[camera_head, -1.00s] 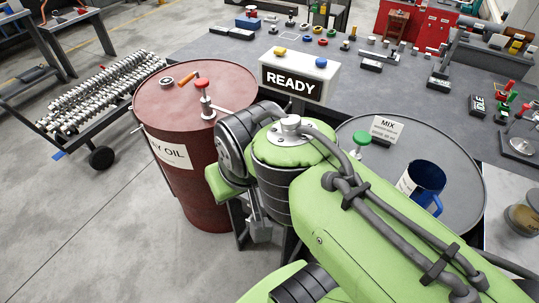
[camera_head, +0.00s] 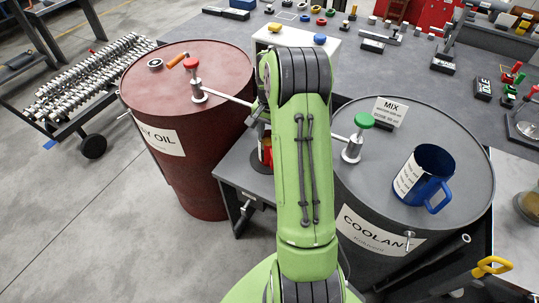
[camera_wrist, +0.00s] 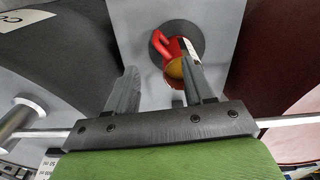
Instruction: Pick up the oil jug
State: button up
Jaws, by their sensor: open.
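The oil jug is red. It shows in the wrist view (camera_wrist: 172,49) with its handle to the upper left, on a dark round pad, and a yellow-brown patch shows at its opening. In the head view only a red sliver of it (camera_head: 266,150) shows beside my arm, between the two barrels. My gripper (camera_wrist: 158,80) is open and empty. Its fingers point towards the jug; the right finger covers part of it, and the jug looks beyond the fingertips. In the head view my arm hides the gripper.
The red oil barrel (camera_head: 185,125) stands left and the grey coolant barrel (camera_head: 380,250) right. Each carries a tap, red-topped (camera_head: 192,72) and green-topped (camera_head: 361,130). A blue jug (camera_head: 429,168) stands on the coolant barrel. A white sign box (camera_head: 313,50) stands behind my arm.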

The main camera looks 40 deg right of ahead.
aim_at(272, 169)
jog(key=f+b, duration=0.1)
jog(key=f, duration=0.7)
jog(key=f+b, duration=0.2)
jog(key=f, duration=0.6)
jog(key=shift+s+d+f, duration=0.15)
jog(key=shift+d+f, duration=0.05)
jog(key=shift+f, duration=0.1)
jog(key=shift+r, duration=0.1)
grip_shut()
